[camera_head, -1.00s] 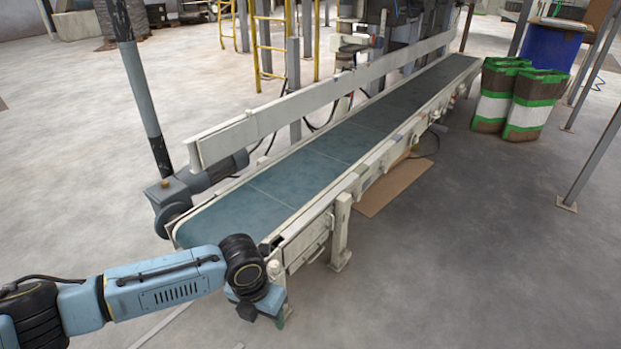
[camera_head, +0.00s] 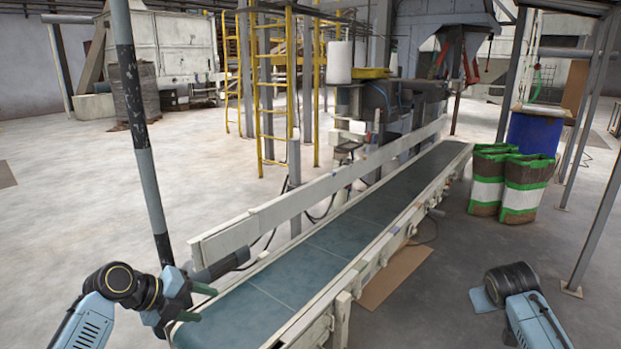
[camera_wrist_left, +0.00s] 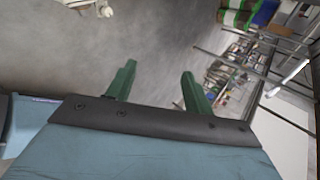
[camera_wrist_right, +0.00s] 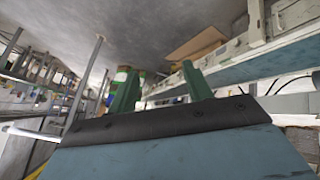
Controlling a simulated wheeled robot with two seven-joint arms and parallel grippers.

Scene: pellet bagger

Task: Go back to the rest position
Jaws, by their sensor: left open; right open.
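My left gripper (camera_head: 197,302) is at the near left end of the conveyor, in front of the belt in the head view. Its green fingers are apart with nothing between them, as the left wrist view (camera_wrist_left: 158,70) also shows. My right arm is at the lower right of the head view, over the floor to the right of the conveyor; its fingers cannot be made out there. In the right wrist view my right gripper (camera_wrist_right: 160,75) has its green fingers spread and empty.
A conveyor with a blue-green belt (camera_head: 320,250) runs from the near left to the back right. Filled green-and-white bags (camera_head: 525,185) stand by a blue drum (camera_head: 531,132). A grey post (camera_head: 144,150) rises at the left. A cardboard sheet (camera_head: 395,277) lies on the floor.

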